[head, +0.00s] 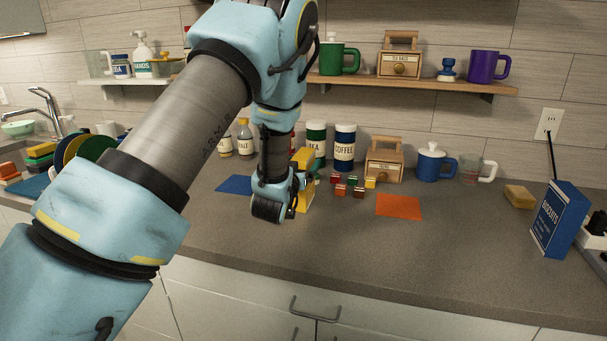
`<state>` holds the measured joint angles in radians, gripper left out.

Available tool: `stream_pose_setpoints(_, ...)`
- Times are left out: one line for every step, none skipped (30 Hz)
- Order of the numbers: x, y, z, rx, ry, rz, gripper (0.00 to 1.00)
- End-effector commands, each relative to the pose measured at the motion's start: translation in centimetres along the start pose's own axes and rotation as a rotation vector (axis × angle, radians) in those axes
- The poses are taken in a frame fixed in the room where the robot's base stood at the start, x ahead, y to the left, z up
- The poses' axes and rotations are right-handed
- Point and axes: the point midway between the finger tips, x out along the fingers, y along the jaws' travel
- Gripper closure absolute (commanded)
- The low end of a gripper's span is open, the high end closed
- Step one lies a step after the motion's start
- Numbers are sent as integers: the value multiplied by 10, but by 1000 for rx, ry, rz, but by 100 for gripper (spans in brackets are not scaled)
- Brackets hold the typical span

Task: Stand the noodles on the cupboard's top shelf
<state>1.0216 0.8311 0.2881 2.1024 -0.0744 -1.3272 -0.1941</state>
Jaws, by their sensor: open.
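A yellow box (305,192) stands on the counter, partly hidden behind my gripper (290,206). Its label is not readable, so I cannot tell whether it is the noodles. My gripper points down at the box's left side, close to the counter. It is open, but the arm hides much of the fingers, and I cannot tell whether they touch the box. No cupboard with a top shelf is clearly in view; low drawers and doors (250,300) show under the counter.
Small coloured blocks (354,187), an orange mat (398,206) and a blue mat (234,184) lie near the gripper. Tea and coffee canisters (345,147) stand behind. A wall shelf (430,84) holds mugs. A biscuits box (560,222) stands right. The front counter is clear.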

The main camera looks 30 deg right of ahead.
Motion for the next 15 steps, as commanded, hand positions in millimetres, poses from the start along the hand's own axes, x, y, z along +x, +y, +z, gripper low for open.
stream_pose_setpoints(7, 0, -4, 1, 0, 1, 9)
stream_pose_setpoints(11, 0, -3, 1, 0, 0, 9)
stream_pose_setpoints(15, 0, -3, 1, -1, 0, 9)
stream_pose_setpoints(18, 0, -3, 1, 0, 0, 9)
stream_pose_setpoints(20, 0, -2, 1, -1, 0, 9)
stream_pose_setpoints(21, 0, -1, 1, -1, 0, 9)
stream_pose_setpoints(22, 0, -1, 1, -1, 0, 9)
stream_pose_setpoints(23, 0, 0, 0, 0, 0, 9)
stream_pose_setpoints(23, 0, 0, 0, 0, 0, 9)
stream_pose_setpoints(23, 0, 0, 0, 0, 0, 9)
stream_pose_setpoints(22, 0, 0, 0, 0, 0, 9)
stream_pose_setpoints(22, 0, 0, 0, 0, 0, 9)
stream_pose_setpoints(22, 0, 0, 0, 0, 0, 9)
stream_pose_setpoints(22, 0, 0, 0, 0, 0, 12)
stream_pose_setpoints(22, 0, 0, 0, 0, 0, 17)
